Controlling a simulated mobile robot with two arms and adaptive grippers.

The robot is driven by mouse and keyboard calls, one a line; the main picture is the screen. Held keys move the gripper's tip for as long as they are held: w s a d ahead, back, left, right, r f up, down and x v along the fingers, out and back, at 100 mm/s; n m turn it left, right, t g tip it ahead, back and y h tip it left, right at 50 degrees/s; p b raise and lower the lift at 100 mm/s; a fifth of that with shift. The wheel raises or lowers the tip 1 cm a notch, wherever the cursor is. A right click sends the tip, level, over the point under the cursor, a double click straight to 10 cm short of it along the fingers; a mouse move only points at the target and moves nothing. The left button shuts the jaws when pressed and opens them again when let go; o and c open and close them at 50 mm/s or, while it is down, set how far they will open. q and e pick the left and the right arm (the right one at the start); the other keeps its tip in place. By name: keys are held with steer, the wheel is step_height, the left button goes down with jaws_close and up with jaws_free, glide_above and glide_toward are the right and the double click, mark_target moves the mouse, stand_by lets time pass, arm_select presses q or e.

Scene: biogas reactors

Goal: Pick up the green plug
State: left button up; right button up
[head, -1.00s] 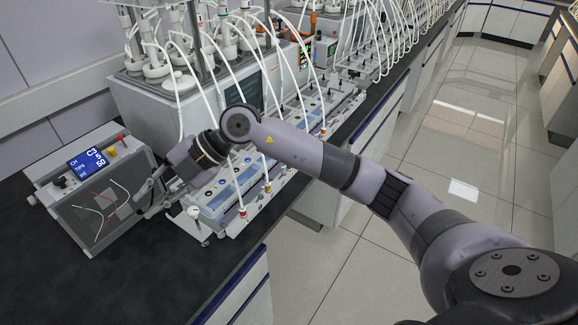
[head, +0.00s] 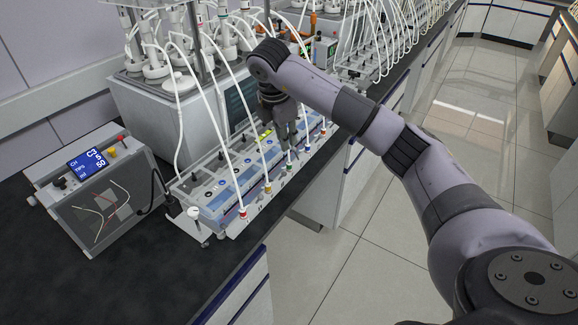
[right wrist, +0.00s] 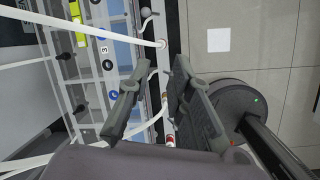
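The green plug (head: 289,167) stands in the front row of coloured plugs on the reactor unit, with a white tube rising from it. My right gripper (head: 290,138) points down above this row, just behind and above the green plug. In the right wrist view my right gripper (right wrist: 160,72) has its two fingers apart, with nothing clamped. A white tube runs between and below the fingers there. I cannot make out the green colour of the plug in that view. My left gripper is out of view.
A red plug (head: 242,212) and a yellow plug (head: 267,188) stand to the left in the row; a blue plug (head: 307,148) stands to the right. Several white tubes arch over the unit. A control box (head: 100,190) stands left on the black bench.

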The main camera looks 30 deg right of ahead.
steer(key=p, duration=0.1)
glide_above(289, 163)
steer(key=a, duration=0.1)
steer(key=f, duration=0.3)
steer(key=s+f, duration=0.1)
steer(key=shift+a+f, duration=0.1)
steer(key=shift+f, duration=0.3)
steer(key=shift+w+f+p, duration=0.1)
steer(key=shift+f+p, duration=0.4)
steer(key=shift+f, duration=0.1)
steer(key=p+x, duration=0.1)
steer(key=x, duration=0.2)
steer(key=shift+f, duration=0.7)
steer(key=c, duration=0.5)
